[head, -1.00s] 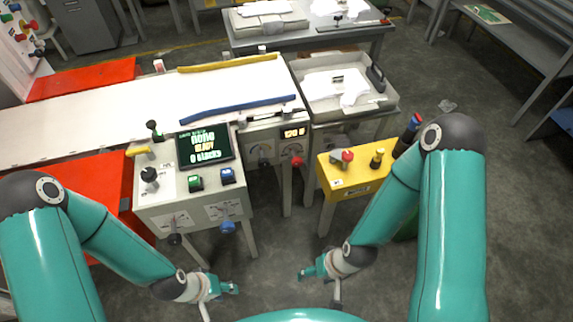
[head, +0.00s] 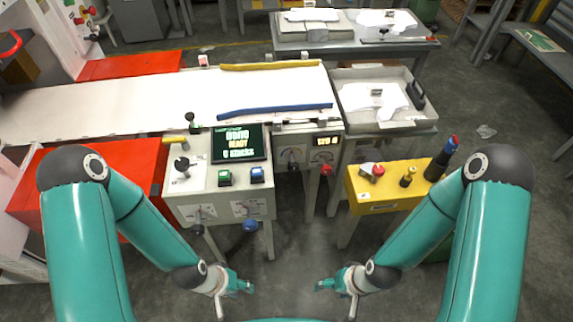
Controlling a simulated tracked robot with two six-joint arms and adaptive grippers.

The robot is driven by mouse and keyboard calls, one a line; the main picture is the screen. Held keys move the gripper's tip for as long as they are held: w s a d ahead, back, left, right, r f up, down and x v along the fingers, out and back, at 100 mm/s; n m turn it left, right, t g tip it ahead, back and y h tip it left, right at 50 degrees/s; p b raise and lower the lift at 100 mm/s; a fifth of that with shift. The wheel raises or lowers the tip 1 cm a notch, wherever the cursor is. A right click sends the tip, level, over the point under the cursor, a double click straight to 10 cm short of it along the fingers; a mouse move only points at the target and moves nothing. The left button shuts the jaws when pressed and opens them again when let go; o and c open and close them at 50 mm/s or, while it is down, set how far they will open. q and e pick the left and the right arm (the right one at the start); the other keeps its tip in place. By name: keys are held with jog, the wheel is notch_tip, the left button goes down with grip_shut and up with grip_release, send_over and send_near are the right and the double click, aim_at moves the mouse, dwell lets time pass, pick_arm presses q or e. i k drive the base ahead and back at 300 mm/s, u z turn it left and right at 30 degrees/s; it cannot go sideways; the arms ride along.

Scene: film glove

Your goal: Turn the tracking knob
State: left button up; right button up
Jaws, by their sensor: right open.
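The grey control console (head: 185,212) stands left of centre. Its front face carries a blue knob (head: 250,225) and a black knob (head: 197,230) beside small dial plates. A red knob (head: 326,169) is on the unit to its right, under a lit display. The labels are too small to tell which one is the tracking knob. My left gripper (head: 247,287) is low in front of the console, below the blue knob and apart from it; its jaws are too small to read. My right gripper (head: 320,286) is open and empty, low to the right of it.
A white belt table (head: 100,104) with blue (head: 275,110) and yellow (head: 270,66) bars runs behind the console. A red cover (head: 50,195) lies left. A yellow box (head: 375,194) with knobs stands right, and a grey tray (head: 405,122) behind it. The floor between the grippers is clear.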

aim_at(292, 167)
jog(key=u, duration=0.85)
jog(key=k, duration=1)
jog(key=z, duration=0.7)
jog(key=i, duration=1)
jog(key=u, duration=0.05)
